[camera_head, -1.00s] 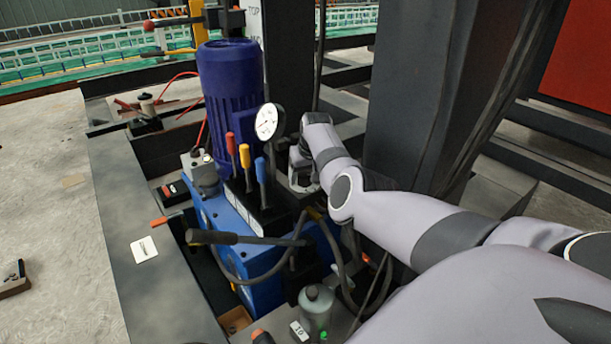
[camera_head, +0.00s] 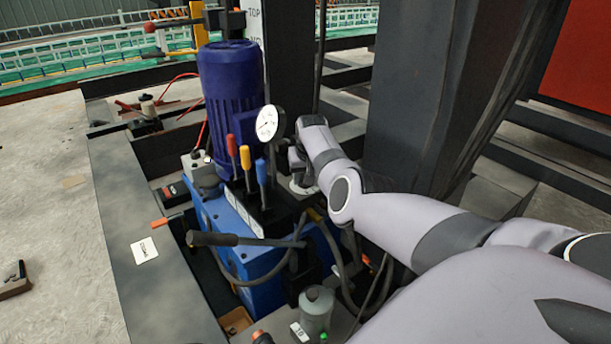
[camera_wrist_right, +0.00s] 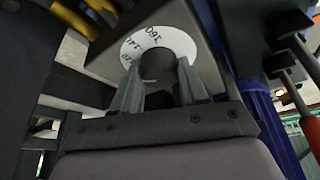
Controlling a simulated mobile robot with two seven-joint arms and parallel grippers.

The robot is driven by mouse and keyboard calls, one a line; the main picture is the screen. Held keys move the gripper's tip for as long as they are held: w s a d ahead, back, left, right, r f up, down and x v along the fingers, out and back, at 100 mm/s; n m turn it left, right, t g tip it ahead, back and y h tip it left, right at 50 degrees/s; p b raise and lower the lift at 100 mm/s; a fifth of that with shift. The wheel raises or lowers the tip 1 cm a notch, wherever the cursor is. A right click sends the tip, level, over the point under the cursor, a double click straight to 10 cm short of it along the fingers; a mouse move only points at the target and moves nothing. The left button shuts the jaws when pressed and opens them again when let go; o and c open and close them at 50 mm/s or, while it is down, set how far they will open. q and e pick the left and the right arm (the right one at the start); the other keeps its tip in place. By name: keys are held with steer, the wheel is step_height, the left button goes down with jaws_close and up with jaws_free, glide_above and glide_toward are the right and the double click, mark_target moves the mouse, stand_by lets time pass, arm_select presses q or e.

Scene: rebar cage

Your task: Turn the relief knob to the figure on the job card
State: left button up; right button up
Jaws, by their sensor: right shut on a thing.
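In the right wrist view, the relief knob (camera_wrist_right: 158,66) is a dark round grip in front of a white dial ring (camera_wrist_right: 152,32). The ring's black numerals appear turned around and are hard to read. My right gripper (camera_wrist_right: 160,84) is shut on the knob, one finger on each side. In the head view, my right gripper (camera_head: 297,164) is at the valve block behind the levers, and my wrist hides most of the knob. A white card (camera_head: 144,250), probably the job card, lies on the dark beam; its print is too small to read. My left gripper is not in view.
A pressure gauge (camera_head: 268,122) stands close left of my right wrist. Red, yellow and blue levers (camera_head: 246,160) and the blue motor (camera_head: 229,95) are nearby. A dark column (camera_head: 410,95) rises behind my arm. A bottle (camera_head: 316,308) stands below.

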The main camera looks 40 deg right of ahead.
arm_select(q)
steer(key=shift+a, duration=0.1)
arm_select(e)
steer(key=o, duration=1)
steer(key=shift+o, duration=0.2)
steer(key=shift+r, duration=0.1)
steer(key=shift+s+r+p, duration=0.15)
steer(key=shift+r+p, duration=0.35)
steer(key=shift+p, duration=0.1)
steer(key=p+v, duration=0.2)
steer(key=v, duration=0.1)
steer(key=shift+s+a+r, duration=0.1)
steer(key=shift+a+r, duration=0.05)
steer(key=shift+r, duration=0.2)
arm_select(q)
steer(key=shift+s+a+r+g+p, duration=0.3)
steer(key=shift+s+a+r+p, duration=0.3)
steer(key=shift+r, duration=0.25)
arm_select(e)
steer(key=shift+v, duration=1.05)
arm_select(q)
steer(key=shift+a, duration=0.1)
arm_select(e)
steer(key=shift+s, duration=0.1)
